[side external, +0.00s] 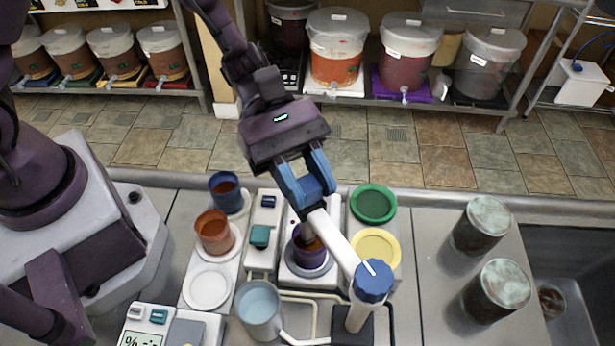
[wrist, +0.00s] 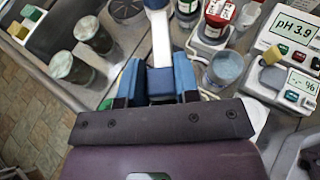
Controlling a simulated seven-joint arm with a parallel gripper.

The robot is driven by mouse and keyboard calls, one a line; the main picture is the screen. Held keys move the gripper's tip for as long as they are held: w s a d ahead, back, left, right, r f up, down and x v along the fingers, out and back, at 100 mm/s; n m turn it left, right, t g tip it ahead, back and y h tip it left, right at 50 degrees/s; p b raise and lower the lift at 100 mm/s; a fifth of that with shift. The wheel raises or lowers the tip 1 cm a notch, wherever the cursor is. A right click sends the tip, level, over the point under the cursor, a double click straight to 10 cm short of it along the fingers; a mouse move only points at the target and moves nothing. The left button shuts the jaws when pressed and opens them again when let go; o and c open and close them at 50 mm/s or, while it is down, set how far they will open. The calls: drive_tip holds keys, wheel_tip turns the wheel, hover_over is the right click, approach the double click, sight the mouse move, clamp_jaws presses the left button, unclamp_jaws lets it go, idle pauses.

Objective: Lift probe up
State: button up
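The probe arm (side external: 338,243) is a white bar with a blue knob (side external: 373,281) at its post and a blue block at its far end. My gripper (side external: 309,187) has its blue fingers on both sides of that block and looks shut on it. In the wrist view, the white bar (wrist: 160,38) runs away from the block (wrist: 160,84) between my fingertips. The bar slopes over a purple cup (side external: 310,252) of brown liquid on a round plate. The probe's tip is hidden, so I cannot tell whether it is in the liquid.
A light-blue beaker (side external: 260,306), an orange cup (side external: 215,231) and a dark-blue cup (side external: 227,191) stand left of the purple cup. Green (side external: 373,203) and yellow (side external: 376,247) discs lie right. Two lidded jars (side external: 483,225) stand farther right. A meter (wrist: 289,38) reads pH 3.9.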

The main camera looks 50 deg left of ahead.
clamp_jaws()
drive_tip(key=shift+r, duration=3.05)
drive_tip(key=o, duration=0.7)
unclamp_jaws()
drive_tip(key=v, duration=1.3)
drive_tip(key=shift+f, duration=0.1)
